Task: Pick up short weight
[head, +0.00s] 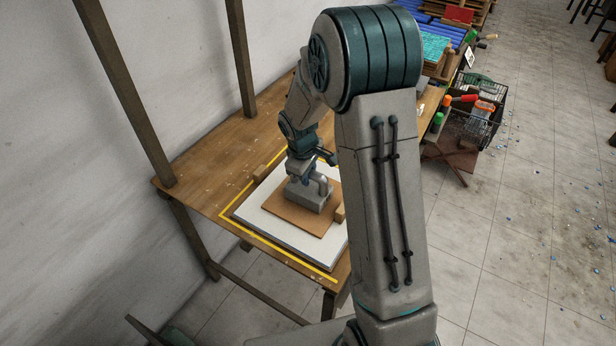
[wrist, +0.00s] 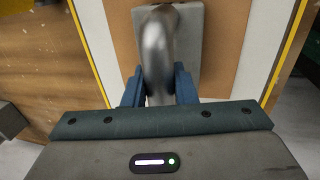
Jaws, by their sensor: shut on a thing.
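The short weight (head: 309,197) is a grey block with a curved metal handle. It appears to rest on a brown board (head: 275,211) on top of a white slab (head: 262,224). In the wrist view the weight's block (wrist: 189,58) and its silver handle (wrist: 158,50) show at the top centre. My gripper (wrist: 158,90) has its blue fingers on both sides of the handle and is shut on it. In the head view my gripper (head: 300,172) is directly above the block. My arm hides the right part of the slab.
A yellow line (head: 290,263) frames the slab on the wooden table (head: 200,184). Wooden posts (head: 125,92) stand at the left. Stacked sheets (head: 434,46) and a black crate (head: 486,105) are at the back right.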

